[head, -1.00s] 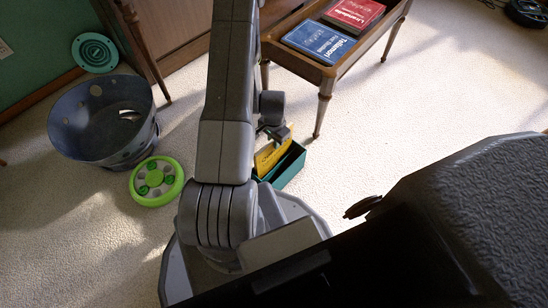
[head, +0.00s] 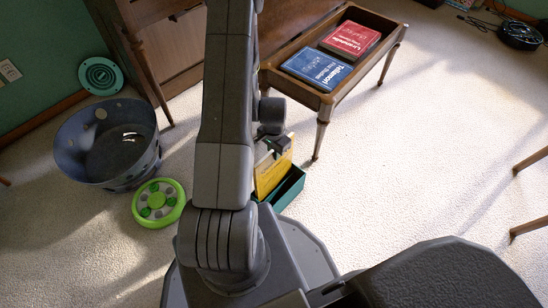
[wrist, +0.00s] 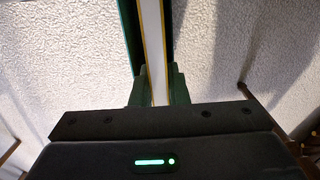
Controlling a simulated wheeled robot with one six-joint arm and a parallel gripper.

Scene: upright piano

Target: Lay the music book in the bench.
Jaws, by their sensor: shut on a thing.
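My gripper (head: 277,147) is shut on the top edge of a yellow music book (head: 269,177), which stands upright. The book's lower part is in or just behind a dark green open box (head: 291,191) on the floor; its bottom edge is hidden. In the wrist view, my gripper (wrist: 153,85) has a finger on each side of the book's pale page edge (wrist: 152,45), with green walls of the box beside it. The wooden bench (head: 296,89) is open on top, behind and right of the box. A blue book and a red book lie inside it.
The blue book (head: 318,68) lies nearer and the red book (head: 350,39) farther in the bench. A blue-grey bin (head: 75,160) and a green round toy (head: 158,203) stand left of my arm. Carpet (head: 430,130) right of the bench is mostly clear.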

